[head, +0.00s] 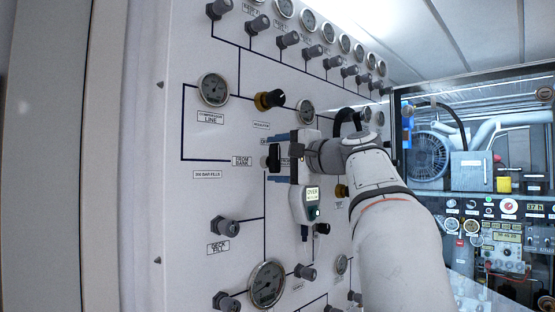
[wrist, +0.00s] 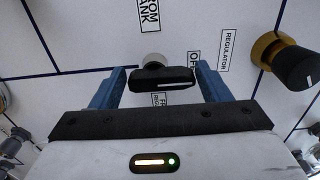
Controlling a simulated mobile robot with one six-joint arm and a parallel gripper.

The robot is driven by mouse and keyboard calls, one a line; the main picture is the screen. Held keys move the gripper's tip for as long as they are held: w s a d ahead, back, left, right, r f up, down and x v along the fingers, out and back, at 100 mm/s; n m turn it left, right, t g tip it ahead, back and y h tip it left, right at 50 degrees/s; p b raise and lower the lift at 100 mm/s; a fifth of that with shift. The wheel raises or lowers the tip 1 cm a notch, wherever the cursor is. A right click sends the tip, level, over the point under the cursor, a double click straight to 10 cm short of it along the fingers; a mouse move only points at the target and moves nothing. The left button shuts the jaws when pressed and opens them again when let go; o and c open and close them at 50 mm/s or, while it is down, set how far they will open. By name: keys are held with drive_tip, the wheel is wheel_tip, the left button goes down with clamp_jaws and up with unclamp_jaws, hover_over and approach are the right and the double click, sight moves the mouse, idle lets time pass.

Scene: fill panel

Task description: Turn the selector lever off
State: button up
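The selector lever (head: 273,157) is a black handle on the white panel, beside the "FROM BANK" label. In the wrist view the lever (wrist: 163,79) lies crosswise on its pale round stem, with a white line along it. A label partly reading "OF" (wrist: 193,60) is just past its right end. My gripper (head: 281,152) is at the panel. In the wrist view its blue fingers (wrist: 162,83) are wide apart, one by each end of the lever. The gaps are small, and I cannot tell whether either finger touches.
A yellow-collared black regulator knob (head: 269,100) is above the lever; it is at the right in the wrist view (wrist: 285,60). Gauges such as the compressor line gauge (head: 214,89) and several grey valve knobs stick out around. A shelf of equipment (head: 480,190) stands at right.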

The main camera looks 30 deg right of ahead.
drive_tip(key=shift+o, duration=1.3)
drive_tip(key=b+v, duration=0.1)
drive_tip(key=v, duration=0.7)
drive_tip(key=shift+a, duration=0.1)
